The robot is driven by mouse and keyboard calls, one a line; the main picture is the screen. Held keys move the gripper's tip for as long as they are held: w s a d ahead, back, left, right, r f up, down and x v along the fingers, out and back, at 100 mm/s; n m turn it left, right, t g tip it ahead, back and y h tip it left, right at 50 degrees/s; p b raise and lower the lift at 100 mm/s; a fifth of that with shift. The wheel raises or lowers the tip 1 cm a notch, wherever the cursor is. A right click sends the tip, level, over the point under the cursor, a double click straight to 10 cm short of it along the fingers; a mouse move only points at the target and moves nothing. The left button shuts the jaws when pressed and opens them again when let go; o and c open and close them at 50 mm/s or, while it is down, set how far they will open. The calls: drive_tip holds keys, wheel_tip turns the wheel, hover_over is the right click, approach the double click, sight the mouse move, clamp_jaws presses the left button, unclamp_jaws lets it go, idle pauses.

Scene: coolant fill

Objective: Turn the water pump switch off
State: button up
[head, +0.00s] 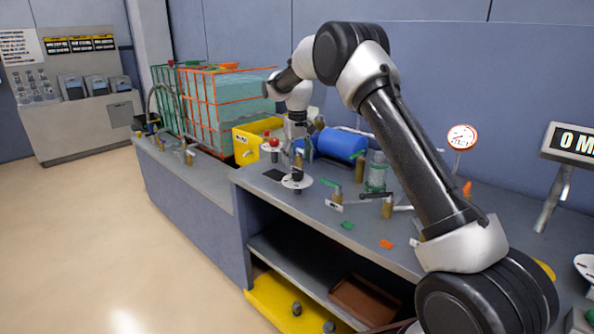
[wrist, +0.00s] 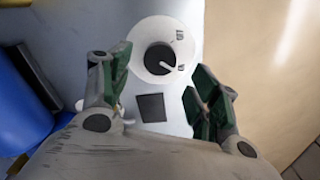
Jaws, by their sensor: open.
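The switch is a round white plate (wrist: 146,33) with a dark knob (wrist: 160,58) on it, ahead of my fingers in the wrist view. A white pointer on the knob points to the lower of two small marks on the plate's right side; I cannot read the marks. In the head view the white plate (head: 291,184) lies on the bench top, with the dark knob (head: 297,173) standing on it. My gripper (head: 298,157) hangs above the knob there. In the wrist view my gripper (wrist: 158,84) is open and empty, its green-padded fingers apart on either side.
A dark square (wrist: 152,108) lies beside the plate. A blue cylinder (head: 343,145), a yellow bin (head: 246,150) and a red-topped button (head: 274,144) are close by. Valves and a clear vessel (head: 376,177) stand to the right. The floor (head: 185,255) in front is clear.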

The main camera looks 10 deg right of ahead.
sight(298, 172)
wheel_tip(298, 172, down, 5)
drive_tip(key=c, duration=1)
